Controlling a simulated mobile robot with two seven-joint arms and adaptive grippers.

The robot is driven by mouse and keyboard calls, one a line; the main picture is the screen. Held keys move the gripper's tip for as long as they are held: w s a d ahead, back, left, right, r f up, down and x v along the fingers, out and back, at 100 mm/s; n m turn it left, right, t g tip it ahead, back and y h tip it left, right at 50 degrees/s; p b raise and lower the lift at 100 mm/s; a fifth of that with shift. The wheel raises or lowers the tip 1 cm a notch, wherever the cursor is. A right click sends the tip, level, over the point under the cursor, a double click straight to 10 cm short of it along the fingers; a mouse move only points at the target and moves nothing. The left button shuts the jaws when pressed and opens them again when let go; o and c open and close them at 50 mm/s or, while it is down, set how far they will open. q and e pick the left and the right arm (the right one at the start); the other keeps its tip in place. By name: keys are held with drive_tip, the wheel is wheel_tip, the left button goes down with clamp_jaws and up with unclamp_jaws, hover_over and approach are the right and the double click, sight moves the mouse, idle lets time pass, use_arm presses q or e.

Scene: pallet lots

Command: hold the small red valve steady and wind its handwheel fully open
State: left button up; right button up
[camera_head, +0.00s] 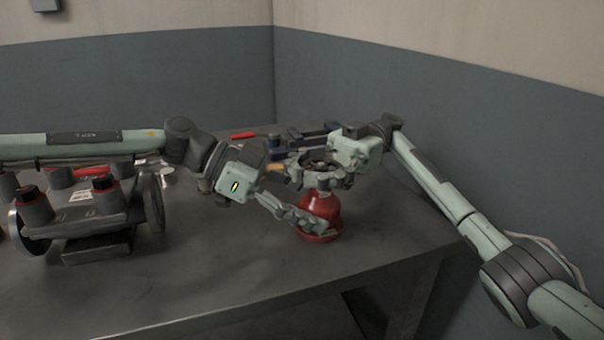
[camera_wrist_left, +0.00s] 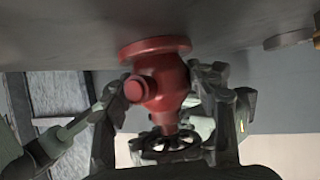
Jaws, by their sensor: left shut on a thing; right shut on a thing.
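The small red valve (camera_head: 321,208) stands upright on the grey table, right of centre in the head view. Its red body (camera_wrist_left: 165,85) and wide flange also show in the left wrist view. My left gripper (camera_head: 312,222) is low at the valve and shut on its body, one finger on each side in the wrist view. My right gripper (camera_head: 322,178) is above, shut at the top of the valve. The dark handwheel (camera_wrist_left: 168,145) shows in the left wrist view; in the head view the right gripper's fingers mostly hide it.
A dark grey machine part (camera_head: 85,210) with red-ringed posts sits on the table's left. Red-handled and dark tools (camera_head: 243,135) lie behind the valve. The table's front right edge (camera_head: 400,262) is close to the valve. The front middle of the table is clear.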

drive_tip(key=shift+w+d+f, duration=0.1)
idle(0.4)
drive_tip(key=o, duration=1.4)
wheel_tip(320, 180, up, 10)
drive_tip(key=shift+r, duration=0.1)
